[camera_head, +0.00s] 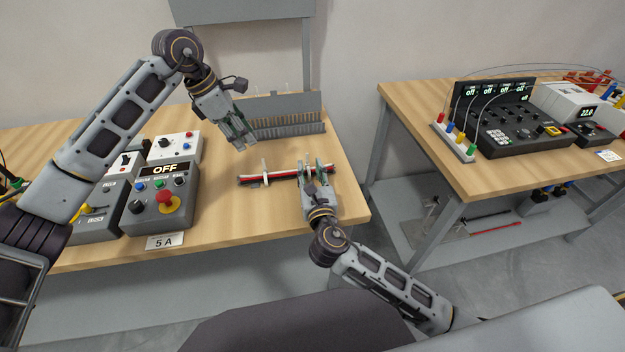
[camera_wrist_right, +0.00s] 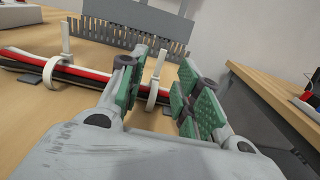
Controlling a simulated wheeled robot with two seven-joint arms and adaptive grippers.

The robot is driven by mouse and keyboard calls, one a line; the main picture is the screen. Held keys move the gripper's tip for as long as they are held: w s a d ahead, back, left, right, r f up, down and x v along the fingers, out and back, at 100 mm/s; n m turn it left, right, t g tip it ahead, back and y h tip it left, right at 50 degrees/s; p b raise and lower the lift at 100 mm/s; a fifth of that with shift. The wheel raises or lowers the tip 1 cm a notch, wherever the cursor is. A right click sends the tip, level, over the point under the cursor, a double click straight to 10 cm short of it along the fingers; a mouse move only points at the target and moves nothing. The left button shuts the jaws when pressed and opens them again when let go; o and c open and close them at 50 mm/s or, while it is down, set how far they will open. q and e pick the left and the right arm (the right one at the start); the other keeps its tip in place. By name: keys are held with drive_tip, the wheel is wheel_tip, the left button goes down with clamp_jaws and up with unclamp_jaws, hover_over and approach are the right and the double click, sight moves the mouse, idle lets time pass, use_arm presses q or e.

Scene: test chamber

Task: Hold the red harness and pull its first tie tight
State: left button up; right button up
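The red harness (camera_head: 284,174), a bundle with red, black and white strands, lies across the wooden table; it also shows in the right wrist view (camera_wrist_right: 92,75). One upright white tie (camera_head: 264,168) stands around it left of my right gripper, and it shows at the left in the wrist view (camera_wrist_right: 65,40). A second white tie (camera_wrist_right: 155,80) stands between the fingers of my right gripper (camera_head: 311,169). Those green-padded fingers are apart, on both sides of that tie, and not visibly closed on it. My left gripper (camera_head: 242,136) is above the table, behind the harness; its finger gap is unclear.
A grey comb-like rack (camera_head: 285,118) stands behind the harness. A control box reading OFF (camera_head: 162,185), with a red knob, stands at the left. A second table (camera_head: 415,110) on the right carries instruments. Bare tabletop lies in front of the harness.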

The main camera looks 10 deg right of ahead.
sight(307, 158)
drive_tip(key=shift+w, duration=2.85)
drive_tip(key=shift+c, duration=0.3)
clamp_jaws()
use_arm(q)
drive_tip(key=shift+c, duration=0.3)
drive_tip(key=shift+c, duration=1.3)
drive_tip(key=shift+w+d+f+m+g+y, duration=0.2)
drive_tip(key=shift+d+f+m, duration=0.2)
drive_tip(key=shift+f, duration=0.2)
drive_tip(key=shift+w+d+f+m+g+y, duration=0.15)
drive_tip(key=shift+d+f+m, duration=0.1)
drive_tip(key=shift+f+m, duration=0.3)
